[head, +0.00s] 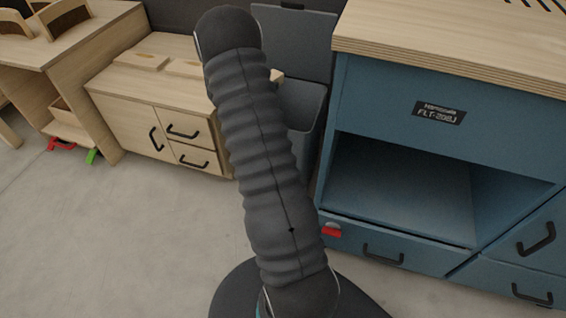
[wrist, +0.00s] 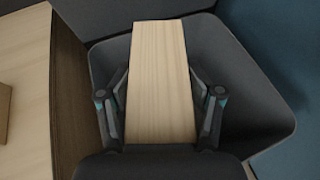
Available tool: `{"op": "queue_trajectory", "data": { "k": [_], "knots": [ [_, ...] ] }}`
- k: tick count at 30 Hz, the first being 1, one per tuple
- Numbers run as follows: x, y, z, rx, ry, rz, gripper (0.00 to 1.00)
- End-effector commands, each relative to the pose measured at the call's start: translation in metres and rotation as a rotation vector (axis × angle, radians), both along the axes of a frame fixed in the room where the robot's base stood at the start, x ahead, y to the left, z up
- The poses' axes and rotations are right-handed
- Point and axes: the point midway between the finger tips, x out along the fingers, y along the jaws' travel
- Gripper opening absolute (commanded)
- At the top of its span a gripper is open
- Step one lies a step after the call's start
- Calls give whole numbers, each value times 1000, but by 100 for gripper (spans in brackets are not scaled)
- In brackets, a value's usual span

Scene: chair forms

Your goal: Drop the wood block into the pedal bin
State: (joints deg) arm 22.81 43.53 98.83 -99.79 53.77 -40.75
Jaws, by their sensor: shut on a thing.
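The wood block (wrist: 160,60) is a pale, straight-grained piece in the wrist view. My gripper (wrist: 160,98) has a finger on each side of it and is shut on it. The block is over the open mouth of the dark grey pedal bin (wrist: 258,85). In the head view the bin (head: 305,110) stands between the wooden cabinet and the blue workbench, with its lid (head: 300,45) raised. My arm hides most of the gripper there; a small pale corner, likely the block (head: 276,75), shows beside the arm.
A low wooden cabinet (head: 140,115) is left of the bin; its top edge also shows close by in the wrist view (wrist: 25,110). The blue workbench (head: 400,95) is close on the right. The floor (head: 120,240) in front is clear.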

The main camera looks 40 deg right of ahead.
Motion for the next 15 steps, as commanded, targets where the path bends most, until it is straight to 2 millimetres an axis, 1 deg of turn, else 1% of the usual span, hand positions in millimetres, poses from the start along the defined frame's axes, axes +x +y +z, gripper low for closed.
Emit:
{"op": "queue_trajectory", "data": {
  "k": [1,3,6,10,15],
  "knots": [
    [-8,-18,-3,-1,-1,-48,23],
    [-18,-37,-7,-1,-1,-103,23],
    [-28,-55,-11,-1,-1,-157,23],
    [-35,-65,-15,-1,0,-190,23],
    [-36,-66,-22,-1,0,-195,23]
  ]
}}
